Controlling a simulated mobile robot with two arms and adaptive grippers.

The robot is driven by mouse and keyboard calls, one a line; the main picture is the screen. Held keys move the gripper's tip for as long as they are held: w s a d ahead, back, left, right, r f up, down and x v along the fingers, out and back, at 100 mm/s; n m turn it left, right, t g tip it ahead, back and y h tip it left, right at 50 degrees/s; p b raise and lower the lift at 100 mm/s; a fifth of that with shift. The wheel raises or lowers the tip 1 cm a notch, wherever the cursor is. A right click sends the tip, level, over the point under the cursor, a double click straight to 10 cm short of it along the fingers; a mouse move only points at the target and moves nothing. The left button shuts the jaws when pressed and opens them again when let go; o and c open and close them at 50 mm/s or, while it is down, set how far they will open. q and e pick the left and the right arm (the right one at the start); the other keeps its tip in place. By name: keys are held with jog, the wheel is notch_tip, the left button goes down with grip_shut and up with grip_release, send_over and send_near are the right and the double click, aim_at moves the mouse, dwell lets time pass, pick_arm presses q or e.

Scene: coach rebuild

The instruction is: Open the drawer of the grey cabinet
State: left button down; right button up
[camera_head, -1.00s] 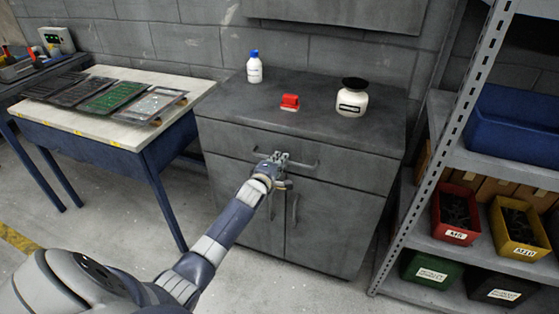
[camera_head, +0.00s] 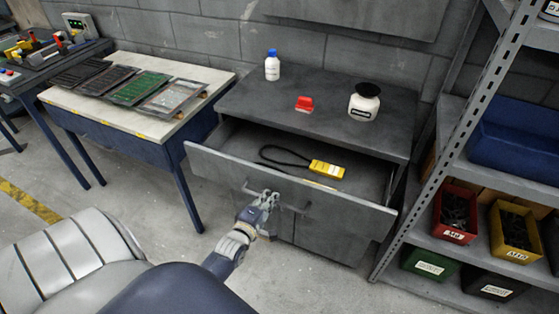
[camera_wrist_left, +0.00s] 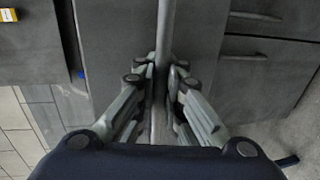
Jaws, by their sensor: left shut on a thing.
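The drawer (camera_head: 222,165) of the grey cabinet (camera_head: 325,243) stands well open in the head view. Inside it lies a yellow device (camera_head: 327,169) with a black cable. My left gripper (camera_head: 268,197) is shut on the drawer handle (camera_head: 292,208), at the middle of the drawer front. In the left wrist view the fingers (camera_wrist_left: 162,82) close from both sides on the handle bar (camera_wrist_left: 166,30). The cabinet doors below are partly hidden by the drawer and my arm. My right gripper is not in view.
On the cabinet top stand a white bottle with a blue cap (camera_head: 272,68), a red object (camera_head: 304,104) and a white jar with a black lid (camera_head: 364,102). A workbench with trays (camera_head: 140,85) is at the left. A metal shelf with bins (camera_head: 456,213) is close at the right.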

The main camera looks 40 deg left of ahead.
pick_arm(q)
jog(key=f+p+v, duration=0.2)
jog(key=p+v, duration=0.1)
jog(key=v, duration=1)
jog(key=shift+s+f, duration=0.2)
jog(key=shift+s, duration=0.35)
jog(key=shift+d, duration=0.1)
jog(key=c, duration=1.7)
grip_release()
jog(key=v, duration=1.2)
